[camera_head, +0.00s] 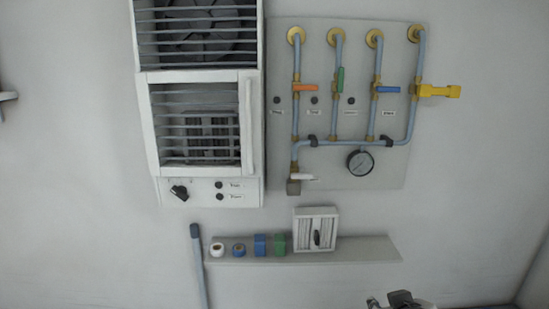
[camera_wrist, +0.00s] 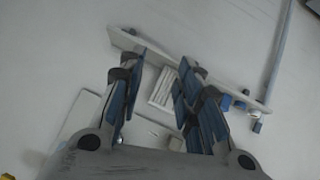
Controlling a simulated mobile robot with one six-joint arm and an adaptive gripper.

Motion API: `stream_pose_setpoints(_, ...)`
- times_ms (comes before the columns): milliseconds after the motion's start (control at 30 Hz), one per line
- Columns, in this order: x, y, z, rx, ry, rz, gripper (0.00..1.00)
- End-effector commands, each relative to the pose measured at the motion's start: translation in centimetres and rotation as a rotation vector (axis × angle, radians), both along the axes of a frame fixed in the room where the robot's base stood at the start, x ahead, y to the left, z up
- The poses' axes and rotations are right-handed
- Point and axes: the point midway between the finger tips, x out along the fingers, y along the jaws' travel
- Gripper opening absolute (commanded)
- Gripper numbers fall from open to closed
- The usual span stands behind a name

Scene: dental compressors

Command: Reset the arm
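My gripper (camera_wrist: 158,82) fills the lower middle of the wrist view. Its two dark blue-padded fingers stand wide apart, and nothing is held between them. Through the gap I see a white slatted box (camera_wrist: 163,88) on the wall shelf (camera_wrist: 122,38), some way beyond the fingertips. In the head view only a small dark grey part of my arm (camera_head: 402,300) shows at the bottom edge, right of centre. The fingers cannot be made out there.
The shelf (camera_head: 370,252) holds the white box (camera_head: 316,229), tape rolls (camera_head: 238,250), a blue item (camera_head: 260,245) and a green item (camera_head: 279,243). Above are a white louvred cabinet (camera_head: 247,120) and a pipe panel (camera_head: 390,175) with coloured valves and a gauge (camera_head: 360,162). A grey pole (camera_head: 199,265) stands left.

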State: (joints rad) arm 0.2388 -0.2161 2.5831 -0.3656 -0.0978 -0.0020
Motion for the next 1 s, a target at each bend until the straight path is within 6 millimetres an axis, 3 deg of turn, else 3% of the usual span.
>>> stream_pose_setpoints(200, 0.0, 0.8, -0.2, -0.002, 0.003, 0.013, 0.32)
stream_pose_setpoints(367, -2.0, 1.4, -3.0, 0.015, 0.052, -0.021, 0.32)
stream_pose_setpoints(700, -11.5, 5.3, -12.7, 0.146, 0.270, -0.098, 0.32)
stream_pose_setpoints(833, -15.0, 7.0, -15.4, 0.198, 0.350, -0.097, 0.32)
stream_pose_setpoints(1000, -17.8, 8.3, -17.0, 0.236, 0.413, -0.089, 0.32)
